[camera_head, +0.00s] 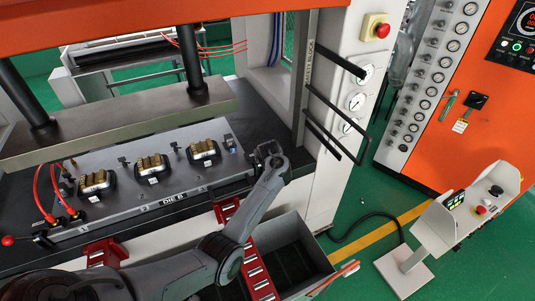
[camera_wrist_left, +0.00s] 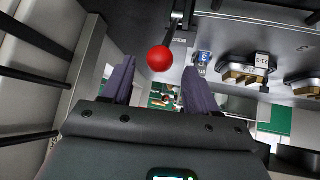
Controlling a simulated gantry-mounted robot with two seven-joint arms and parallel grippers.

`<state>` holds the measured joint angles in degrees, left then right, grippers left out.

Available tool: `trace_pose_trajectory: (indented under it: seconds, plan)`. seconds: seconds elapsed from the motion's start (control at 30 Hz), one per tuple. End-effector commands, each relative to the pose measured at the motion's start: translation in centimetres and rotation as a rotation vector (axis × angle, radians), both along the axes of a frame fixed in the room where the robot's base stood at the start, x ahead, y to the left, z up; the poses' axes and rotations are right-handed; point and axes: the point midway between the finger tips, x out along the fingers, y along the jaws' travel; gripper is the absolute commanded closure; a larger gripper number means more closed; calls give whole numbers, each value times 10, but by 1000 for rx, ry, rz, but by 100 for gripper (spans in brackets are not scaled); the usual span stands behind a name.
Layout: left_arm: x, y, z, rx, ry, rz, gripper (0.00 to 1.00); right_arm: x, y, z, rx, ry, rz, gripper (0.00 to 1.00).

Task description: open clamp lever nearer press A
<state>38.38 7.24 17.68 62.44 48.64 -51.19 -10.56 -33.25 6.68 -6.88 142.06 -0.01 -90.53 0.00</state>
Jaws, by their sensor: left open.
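The clamp lever at the right end of the die plate shows in the left wrist view as a red ball knob (camera_wrist_left: 159,58) on a dark rod running up to a bracket (camera_wrist_left: 178,18). My left gripper (camera_wrist_left: 157,75) is open, its two dark fingers either side of the line to the knob. The knob appears at or just beyond the fingertips; contact cannot be told. In the head view my left gripper (camera_head: 268,152) is at the plate's right end and hides this knob. Another clamp lever with a red knob (camera_head: 8,240) is at the plate's left end. My right gripper is out of view.
The grey die plate marked DIE B (camera_head: 215,178) carries several black cavities with gold-coloured parts. Dark rail bars (camera_head: 335,135) and the white press column (camera_head: 345,70) stand right of my gripper. Red slotted brackets (camera_head: 258,270) and a grey bin (camera_head: 318,262) lie in front.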

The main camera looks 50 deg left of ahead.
Motion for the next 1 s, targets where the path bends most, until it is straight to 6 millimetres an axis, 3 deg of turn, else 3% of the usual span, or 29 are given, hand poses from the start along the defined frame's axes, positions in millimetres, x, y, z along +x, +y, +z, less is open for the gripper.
trace_pose_trajectory:
  seconds: [0.2,0.4,1.0]
  plan:
    - [-14,-22,28,0,-3,-3,41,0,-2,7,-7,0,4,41]
    - [-23,-33,43,0,-2,-1,41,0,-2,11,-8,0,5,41]
    - [-27,-36,46,-1,2,-1,41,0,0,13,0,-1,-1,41]
